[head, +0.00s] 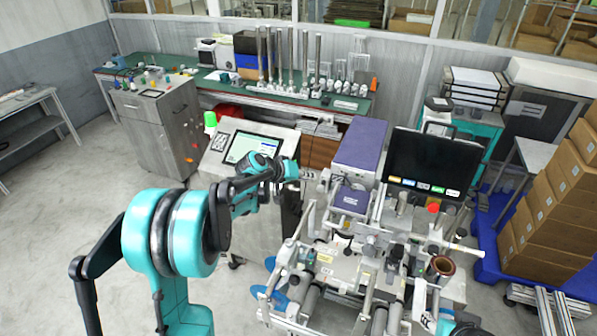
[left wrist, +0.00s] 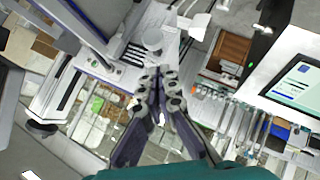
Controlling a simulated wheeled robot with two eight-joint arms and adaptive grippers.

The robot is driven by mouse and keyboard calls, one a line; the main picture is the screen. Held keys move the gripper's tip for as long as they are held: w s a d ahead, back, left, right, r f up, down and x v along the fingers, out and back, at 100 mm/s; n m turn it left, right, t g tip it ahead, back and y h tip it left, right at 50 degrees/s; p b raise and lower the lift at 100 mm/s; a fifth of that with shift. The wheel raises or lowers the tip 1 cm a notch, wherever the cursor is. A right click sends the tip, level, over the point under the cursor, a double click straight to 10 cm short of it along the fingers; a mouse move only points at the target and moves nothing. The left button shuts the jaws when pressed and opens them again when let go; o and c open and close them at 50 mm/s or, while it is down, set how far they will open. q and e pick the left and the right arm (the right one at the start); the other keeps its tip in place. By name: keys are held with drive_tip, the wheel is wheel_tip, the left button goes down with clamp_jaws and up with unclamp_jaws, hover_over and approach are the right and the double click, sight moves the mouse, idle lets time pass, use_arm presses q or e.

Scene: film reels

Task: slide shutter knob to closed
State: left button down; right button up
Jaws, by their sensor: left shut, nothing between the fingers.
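My left gripper (head: 318,175) reaches in from the left, with its fingertips beside the purple-topped machine (head: 360,148). In the left wrist view the two dark fingers of my left gripper (left wrist: 159,76) are together, with nothing between them. A small round pale knob (left wrist: 153,39) shows just beyond the fingertips there. I cannot tell whether it is the shutter knob, or whether the fingers touch it. No shutter position can be read in either view. My right gripper is not in view.
A grey console with a lit screen (head: 252,149) stands behind my left forearm. A black monitor (head: 433,160) rises right of the machine, and rollers and metal arms crowd its front. Stacked cardboard boxes (head: 555,205) stand at the right. The floor at left is clear.

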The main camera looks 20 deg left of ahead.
sight(321, 189)
use_arm(q)
drive_tip(key=shift+d+f, duration=0.7)
drive_tip(key=shift+f, duration=0.3)
drive_tip(key=shift+s, duration=0.1)
wheel_tip(321, 189, down, 4)
drive_tip(key=b, duration=0.3)
drive_tip(key=shift+s+r, duration=0.1)
drive_tip(key=shift+s, duration=0.05)
drive_tip(key=shift+r, duration=0.1)
